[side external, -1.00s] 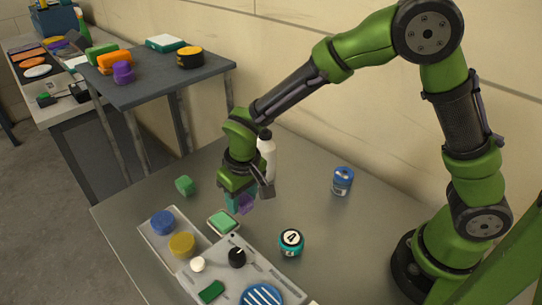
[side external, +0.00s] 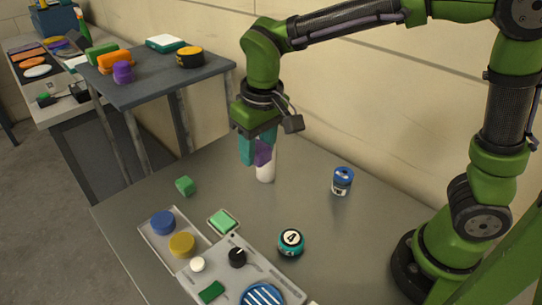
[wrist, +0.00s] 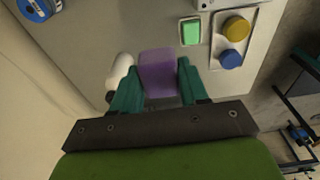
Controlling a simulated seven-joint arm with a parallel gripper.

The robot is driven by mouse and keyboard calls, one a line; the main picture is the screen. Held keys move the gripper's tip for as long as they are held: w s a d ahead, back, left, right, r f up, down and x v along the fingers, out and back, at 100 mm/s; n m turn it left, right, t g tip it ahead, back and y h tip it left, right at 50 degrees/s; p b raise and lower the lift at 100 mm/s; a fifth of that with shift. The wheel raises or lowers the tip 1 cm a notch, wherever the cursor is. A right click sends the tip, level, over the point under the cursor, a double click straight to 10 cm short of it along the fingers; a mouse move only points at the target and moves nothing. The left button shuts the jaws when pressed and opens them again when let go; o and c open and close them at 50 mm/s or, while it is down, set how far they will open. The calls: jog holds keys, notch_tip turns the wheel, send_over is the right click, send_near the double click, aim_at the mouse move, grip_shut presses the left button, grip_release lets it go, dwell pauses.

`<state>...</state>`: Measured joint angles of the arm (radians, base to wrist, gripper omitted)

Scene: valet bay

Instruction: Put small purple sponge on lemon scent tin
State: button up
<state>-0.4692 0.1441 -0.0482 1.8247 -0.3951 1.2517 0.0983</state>
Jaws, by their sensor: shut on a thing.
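My gripper (side external: 259,158) is shut on the small purple sponge (side external: 263,152) and holds it well above the table. In the wrist view the sponge (wrist: 158,72) sits between the two teal fingers (wrist: 157,88). A small round tin with a blue lid and a dark label (side external: 342,181) stands upright to the right of my gripper. It also shows at the top left of the wrist view (wrist: 40,8). Its label is too small to read, so I cannot tell whether it is the lemon scent tin. Nothing lies on its lid.
The table around the blue-lidded tin is clear.

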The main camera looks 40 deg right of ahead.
jog(key=w+d, duration=1.9)
jog(key=w, duration=0.3)
jog(key=f, duration=1.1)
jog(key=shift+d+f, duration=0.1)
jog(key=shift+d, duration=0.25)
jog(key=shift+f, duration=2.15)
jog(key=shift+f, duration=0.15)
jog(key=o, duration=1)
